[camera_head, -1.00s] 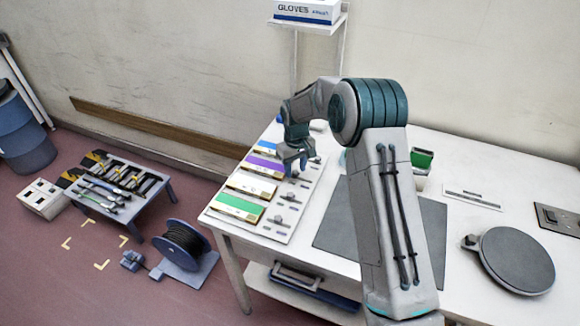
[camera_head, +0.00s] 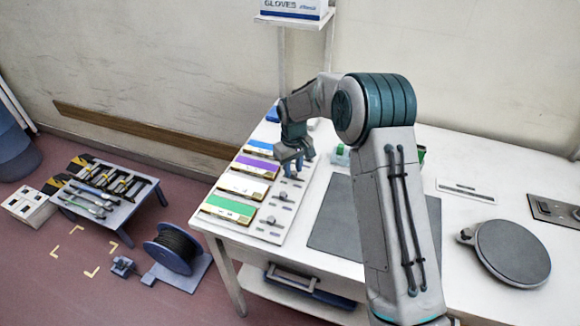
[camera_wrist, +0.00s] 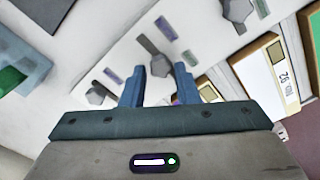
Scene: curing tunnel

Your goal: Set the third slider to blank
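A white slider panel (camera_head: 291,226) lies on the table with blue, purple, white and green strips along its left side. Each row has a small grey slider knob; the green row's knob (camera_head: 270,220) and the white row's knob (camera_head: 283,195) show clearly. My gripper (camera_head: 290,165) hangs low over the panel near the purple row and partly hides that row's knob. In the wrist view, its two blue fingers (camera_wrist: 160,75) are apart, with a grey knob (camera_wrist: 160,64) showing between their tips. I cannot tell whether they touch it. Which row counts as third is not marked.
A dark grey mat (camera_head: 335,215) lies right of the panel, with a round grey plate (camera_head: 513,250) farther right. A green block in a bluish holder (camera_wrist: 14,78) shows at the wrist view's left. A shelf with a gloves box (camera_head: 294,8) stands behind.

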